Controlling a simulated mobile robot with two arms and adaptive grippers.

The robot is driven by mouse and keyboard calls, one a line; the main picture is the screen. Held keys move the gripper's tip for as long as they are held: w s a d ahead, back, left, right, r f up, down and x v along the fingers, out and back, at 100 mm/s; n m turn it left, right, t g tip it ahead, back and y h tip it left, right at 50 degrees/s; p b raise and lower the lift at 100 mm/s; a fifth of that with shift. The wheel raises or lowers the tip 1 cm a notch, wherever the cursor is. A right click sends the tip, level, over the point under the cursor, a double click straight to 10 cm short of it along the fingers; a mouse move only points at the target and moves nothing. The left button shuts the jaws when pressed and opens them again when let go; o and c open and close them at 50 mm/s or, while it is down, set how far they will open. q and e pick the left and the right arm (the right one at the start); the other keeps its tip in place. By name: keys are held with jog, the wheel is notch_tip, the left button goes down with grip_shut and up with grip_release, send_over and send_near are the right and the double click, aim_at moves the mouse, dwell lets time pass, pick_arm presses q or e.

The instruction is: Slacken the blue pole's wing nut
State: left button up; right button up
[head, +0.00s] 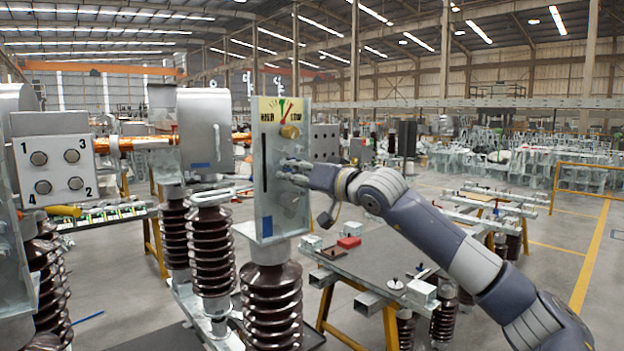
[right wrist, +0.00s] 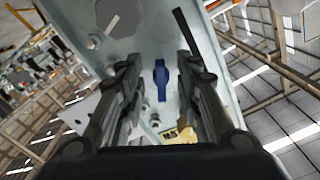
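The blue wing nut (right wrist: 161,80) shows in the right wrist view on a pale metal panel, its wings lined up along the picture's height. The panel also shows in the head view (head: 265,215), upright on a brown ribbed insulator. My right gripper (head: 288,173) is at the panel's face, below a brass knob (head: 290,132). In the right wrist view its two fingers (right wrist: 158,85) stand apart on either side of the wing nut, with gaps on both sides. In the head view I cannot make out the wing nut by the gripper. My left gripper is out of view.
A yellow label (head: 280,112) with a dial tops the panel. A grey cylinder (head: 204,130) and a numbered box (head: 52,170) stand left. Open floor is at right.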

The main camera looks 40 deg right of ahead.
jog(key=s, duration=1.1)
jog(key=shift+d, duration=0.4)
